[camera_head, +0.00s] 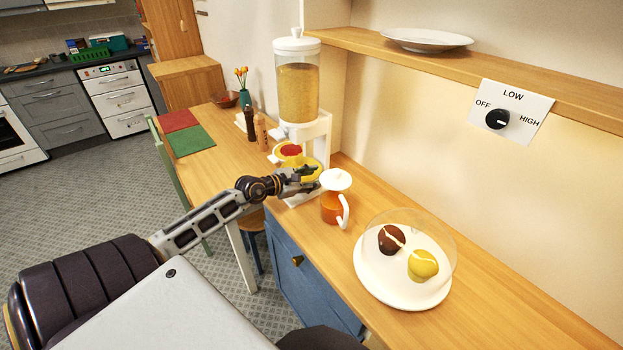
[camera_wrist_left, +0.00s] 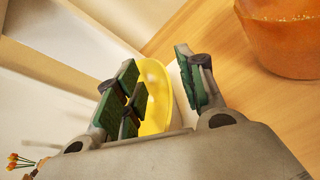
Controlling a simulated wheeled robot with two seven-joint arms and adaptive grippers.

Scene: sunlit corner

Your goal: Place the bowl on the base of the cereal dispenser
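The cereal dispenser (camera_head: 297,92) stands against the wall, with a clear hopper of cereal and a white stand. Its white base (camera_head: 296,199) shows partly beside my gripper. The yellow bowl (camera_head: 318,163) is under the spout, at or just above the base, largely hidden by my left gripper (camera_head: 314,180); contact with the base is hard to tell. In the left wrist view the bowl (camera_wrist_left: 158,92) shows between and beyond the green-padded fingers of my left gripper (camera_wrist_left: 160,90). These fingers stand apart, with no clear grip on the bowl. My right gripper is out of view.
A domed white plate (camera_head: 385,290) with two balls is nearer. Brown shakers (camera_head: 251,124) stand left of the dispenser. A shelf with a plate (camera_head: 427,40) is above.

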